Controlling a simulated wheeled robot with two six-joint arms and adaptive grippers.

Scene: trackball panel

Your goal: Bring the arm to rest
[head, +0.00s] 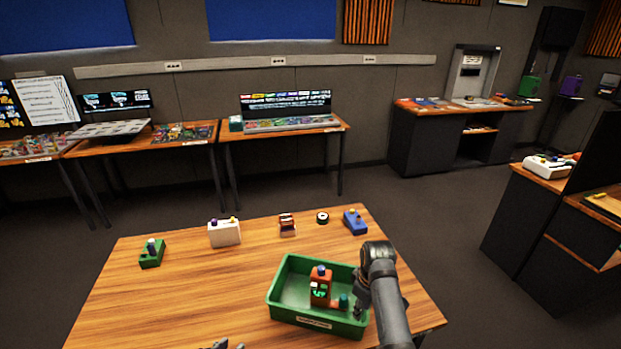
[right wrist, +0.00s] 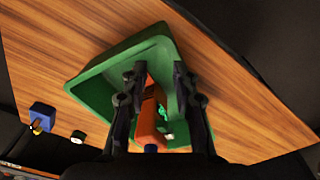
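My right arm reaches in from the lower right, and its gripper (head: 358,308) hangs over the right side of a green tray (head: 283,296). In the right wrist view, the two fingers of this gripper (right wrist: 160,75) stand apart with nothing clearly clamped between them. A red-orange device (head: 320,288) with a blue ball on top is in the tray; it shows below and between the fingers in the right wrist view (right wrist: 148,125). A small teal knob (head: 344,299) is beside it, near the gripper. Only dark tips of my left gripper (head: 226,345) show at the bottom edge.
Along the wooden table's (head: 180,290) back stand a green device (head: 152,256), a white box (head: 224,234), a small brown-and-white item (head: 287,226), a round black-and-white item (head: 322,217) and a blue device (head: 355,222). The table's left and middle are clear.

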